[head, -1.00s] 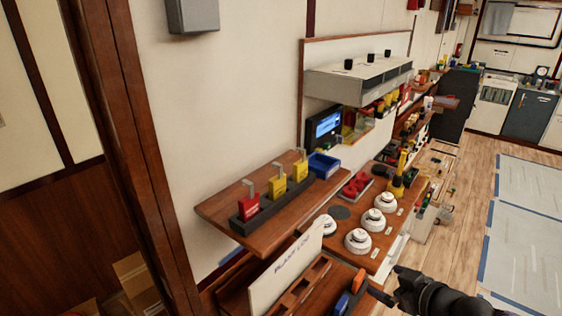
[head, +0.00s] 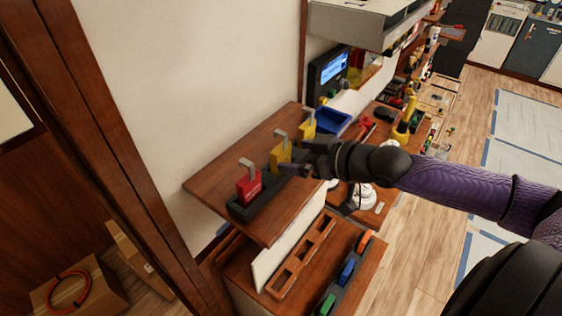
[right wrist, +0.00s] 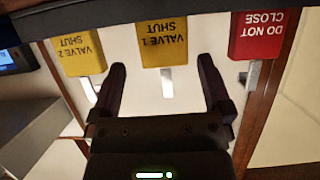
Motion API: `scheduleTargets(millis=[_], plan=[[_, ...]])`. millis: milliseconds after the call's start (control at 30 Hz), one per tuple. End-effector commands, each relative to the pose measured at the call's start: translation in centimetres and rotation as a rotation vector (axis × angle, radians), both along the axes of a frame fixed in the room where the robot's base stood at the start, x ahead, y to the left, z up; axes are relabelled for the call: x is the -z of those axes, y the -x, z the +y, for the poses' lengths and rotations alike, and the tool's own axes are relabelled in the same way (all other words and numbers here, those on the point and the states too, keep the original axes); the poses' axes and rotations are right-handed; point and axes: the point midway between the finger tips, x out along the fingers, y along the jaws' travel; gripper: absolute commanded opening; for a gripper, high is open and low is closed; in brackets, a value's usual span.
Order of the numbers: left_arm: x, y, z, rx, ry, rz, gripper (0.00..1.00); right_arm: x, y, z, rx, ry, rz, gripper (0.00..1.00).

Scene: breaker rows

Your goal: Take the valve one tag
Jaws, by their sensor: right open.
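The valve one tag, yellow and lettered "VALVE 1 SHUT", is the middle tag (head: 281,157) in a dark rack (head: 242,212) on the wooden shelf. It shows upside down at the top centre of the right wrist view (right wrist: 162,44), with its metal hook below it. My right gripper (head: 300,157) is open at the tag's right side in the head view. In the right wrist view its fingers (right wrist: 162,70) lie on either side of the hook, apart from it. My left gripper is not in view.
A red "DO NOT CLOSE" tag (head: 248,185) and a yellow "VALVE 2 SHUT" tag (head: 308,129) stand on either side in the rack. A blue bin (head: 334,121) sits beyond them. A lower bench (head: 350,250) holds a wooden slotted frame (head: 300,258). The wall is close behind the shelf.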

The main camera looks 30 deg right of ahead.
Motion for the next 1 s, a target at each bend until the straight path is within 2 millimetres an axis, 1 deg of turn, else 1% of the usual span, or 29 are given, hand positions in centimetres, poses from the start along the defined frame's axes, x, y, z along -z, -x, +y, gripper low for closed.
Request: scheduleTargets(millis=[100, 333, 467, 667, 767, 800, 967, 1000], plan=[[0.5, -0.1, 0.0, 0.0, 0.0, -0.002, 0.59, 0.6, -1.0, 0.6, -0.001, -0.004, -0.006, 1.0], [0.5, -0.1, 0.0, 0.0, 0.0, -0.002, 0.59, 1.7, -3.1, 1.6, 0.002, -0.003, -0.004, 1.0], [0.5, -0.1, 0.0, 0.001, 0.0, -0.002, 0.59, 2.1, -3.7, 1.9, -0.001, -0.001, -0.002, 1.0], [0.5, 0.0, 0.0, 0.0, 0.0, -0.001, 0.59, 2.1, -3.7, 1.9, -0.001, 0.0, 0.0, 1.0], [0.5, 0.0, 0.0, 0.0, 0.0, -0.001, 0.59, 2.1, -3.7, 1.9, -0.001, 0.0, 0.0, 0.81], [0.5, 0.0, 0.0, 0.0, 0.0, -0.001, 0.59, 2.1, -3.7, 1.9, -0.001, 0.0, 0.0, 0.72], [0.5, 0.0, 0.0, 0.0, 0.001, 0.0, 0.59, 2.1, -3.7, 1.9, -0.001, 0.0, -0.001, 0.39], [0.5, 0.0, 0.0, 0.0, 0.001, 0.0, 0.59, 2.1, -3.7, 1.9, -0.001, 0.0, -0.001, 0.3]])
